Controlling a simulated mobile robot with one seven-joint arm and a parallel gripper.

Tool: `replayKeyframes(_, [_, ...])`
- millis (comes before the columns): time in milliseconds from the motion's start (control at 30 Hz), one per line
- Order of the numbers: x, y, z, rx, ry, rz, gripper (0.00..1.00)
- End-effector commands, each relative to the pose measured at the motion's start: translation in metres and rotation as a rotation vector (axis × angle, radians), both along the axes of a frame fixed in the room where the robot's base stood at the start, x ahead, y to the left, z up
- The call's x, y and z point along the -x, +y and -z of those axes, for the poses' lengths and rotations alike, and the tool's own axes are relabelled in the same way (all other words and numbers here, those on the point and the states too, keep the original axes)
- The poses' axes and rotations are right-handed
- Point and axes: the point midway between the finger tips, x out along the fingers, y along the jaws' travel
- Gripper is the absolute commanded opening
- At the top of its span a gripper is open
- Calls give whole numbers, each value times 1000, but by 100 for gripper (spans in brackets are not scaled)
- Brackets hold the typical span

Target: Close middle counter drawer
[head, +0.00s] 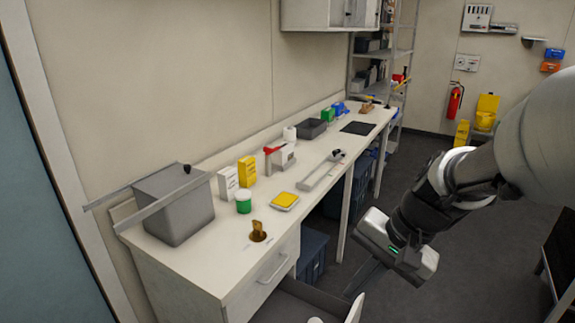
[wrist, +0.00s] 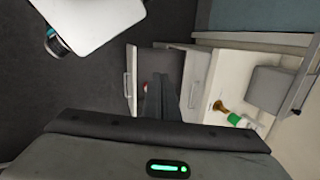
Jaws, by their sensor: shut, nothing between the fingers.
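The middle counter drawer stands pulled out at the counter's near end; its grey inside (head: 300,297) shows at the bottom of the head view. In the wrist view its pale front (wrist: 131,70) with a bar handle stands away from the cabinet. A small reddish item shows inside, partly hidden. My gripper (head: 356,287) is shut and empty, pointing down beside the open drawer in the head view. In the wrist view its dark fingers (wrist: 158,80) overlap the drawer's inside; I cannot tell whether they touch it. The upper drawer (head: 272,270) is closed.
The white counter (head: 215,260) carries a grey box (head: 175,205), a green-lidded jar (head: 243,202), a yellow-topped tray (head: 285,201) and a brown item (head: 258,231). Blue bins (head: 312,257) stand underneath. The dark floor (head: 455,270) to the right is largely clear.

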Motion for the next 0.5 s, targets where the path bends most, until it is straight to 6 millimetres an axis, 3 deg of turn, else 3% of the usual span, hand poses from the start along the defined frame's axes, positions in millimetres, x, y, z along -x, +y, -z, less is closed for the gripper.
replayKeyframes(33, [-7, -6, 22, -45, 40, 61, 0])
replayKeyframes(167, [-27, -21, 69, -170, 136, 241, 0])
replayKeyframes(267, [-45, -40, 117, -279, 216, 415, 0])
replayKeyframes(500, [-68, -105, 258, -532, 392, 889, 0])
